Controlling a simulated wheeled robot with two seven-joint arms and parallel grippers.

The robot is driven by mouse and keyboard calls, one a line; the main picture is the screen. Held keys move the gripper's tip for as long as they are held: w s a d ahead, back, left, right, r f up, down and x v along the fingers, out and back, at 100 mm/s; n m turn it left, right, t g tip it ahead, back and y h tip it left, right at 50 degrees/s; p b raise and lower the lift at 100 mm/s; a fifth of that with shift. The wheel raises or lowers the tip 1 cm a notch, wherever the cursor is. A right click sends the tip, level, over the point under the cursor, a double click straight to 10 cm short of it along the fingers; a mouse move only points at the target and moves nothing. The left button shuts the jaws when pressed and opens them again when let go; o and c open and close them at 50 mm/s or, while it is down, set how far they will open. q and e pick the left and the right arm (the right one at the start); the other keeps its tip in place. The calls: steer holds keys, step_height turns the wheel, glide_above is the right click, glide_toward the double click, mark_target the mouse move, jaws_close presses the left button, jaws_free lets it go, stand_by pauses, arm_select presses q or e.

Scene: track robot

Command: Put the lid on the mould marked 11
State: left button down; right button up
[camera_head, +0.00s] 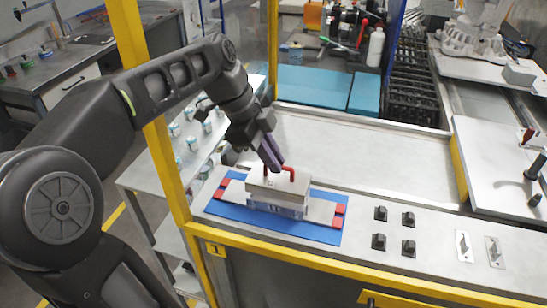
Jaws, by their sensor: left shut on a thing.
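The mould (279,211) is a pale grey-blue block on a blue mat (323,233). A number on its front is too small to read for certain. The lid (281,186) is a light plate with a red handle (291,171). It is at the top of the mould; I cannot tell whether it rests fully on it. My left gripper (274,166) comes in from the upper left and is shut on the lid's handle. The gripper hides part of the handle. My right gripper is not in view.
A yellow post (166,165) stands left of the mould, near my left arm. A yellow rail (300,256) runs along the front edge. Several black blocks (380,213) sit to the right. The grey surface (350,150) behind is clear.

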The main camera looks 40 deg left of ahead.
arm_select(q)
steer(key=shift+b, duration=0.5)
stand_by(1.3)
steer(key=shift+f+b, duration=1)
steer(key=shift+f, duration=0.1)
steer(key=c, duration=1.4)
jaws_free()
steer(key=shift+c, duration=0.2)
steer(key=shift+r, duration=0.3)
step_height(320, 180, up, 3)
steer(key=shift+f, duration=0.2)
step_height(320, 180, up, 6)
steer(key=p, duration=0.5)
steer(key=shift+r, duration=0.1)
steer(key=shift+r+p, duration=0.4)
steer(key=shift+p, duration=0.3)
